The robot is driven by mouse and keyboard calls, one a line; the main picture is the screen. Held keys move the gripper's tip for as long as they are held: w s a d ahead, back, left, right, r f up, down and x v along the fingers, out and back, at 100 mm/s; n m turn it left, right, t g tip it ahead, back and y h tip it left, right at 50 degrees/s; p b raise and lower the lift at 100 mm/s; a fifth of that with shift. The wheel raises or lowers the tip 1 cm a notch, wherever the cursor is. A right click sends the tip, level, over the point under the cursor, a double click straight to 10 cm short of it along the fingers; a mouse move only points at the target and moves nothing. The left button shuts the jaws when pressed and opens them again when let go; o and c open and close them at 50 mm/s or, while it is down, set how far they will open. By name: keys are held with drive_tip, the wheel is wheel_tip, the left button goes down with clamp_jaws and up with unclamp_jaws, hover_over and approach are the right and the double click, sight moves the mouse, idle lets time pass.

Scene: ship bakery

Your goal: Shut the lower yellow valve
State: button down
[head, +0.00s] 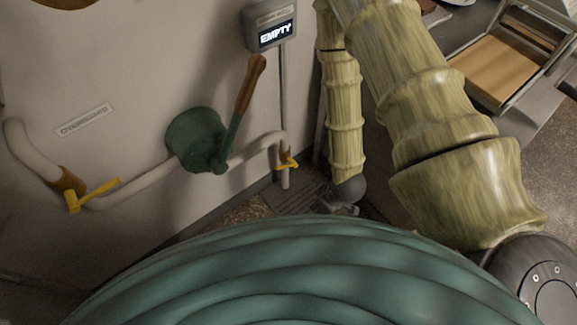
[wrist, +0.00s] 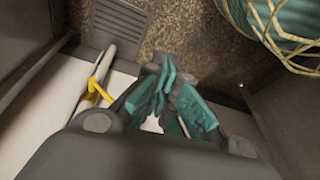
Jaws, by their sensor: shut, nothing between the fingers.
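A yellow valve (head: 290,162) sits on the short pipe that drops toward the floor grate, right of the green hand pump. In the wrist view this yellow valve lever (wrist: 97,88) shows beside the pale pipe, left of my fingers. A second yellow valve (head: 75,200) sits at the left on the wall pipe, its lever slanting up to the right. My gripper (wrist: 168,78) has teal fingers closed together, empty, to the right of the near-grate valve and apart from it in the picture. In the head view my gripper (head: 345,207) is small and partly hidden behind my teal body.
A green pump (head: 197,140) with a wooden handle hangs on the wall pipe. A display (head: 276,36) reads EMPTY. A floor grate (wrist: 118,22) lies beyond the valve. A teal rounded thing in yellow netting (wrist: 280,22) is at the upper right.

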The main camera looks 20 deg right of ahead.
drive_tip(key=w+a+f+n+t+y+b, duration=0.15)
drive_tip(key=w+n+y+b, duration=0.55)
drive_tip(key=w+n, duration=1)
drive_tip(key=w+d+r+n+g+h+b, duration=0.15)
drive_tip(key=w+d+n+g+b, duration=0.25)
drive_tip(key=w+d+n+b, duration=0.65)
drive_tip(key=s+a+f+n+b, duration=0.3)
drive_tip(key=a+f+n, duration=0.3)
drive_tip(key=a+f, duration=0.5)
drive_tip(key=shift+a, duration=0.2)
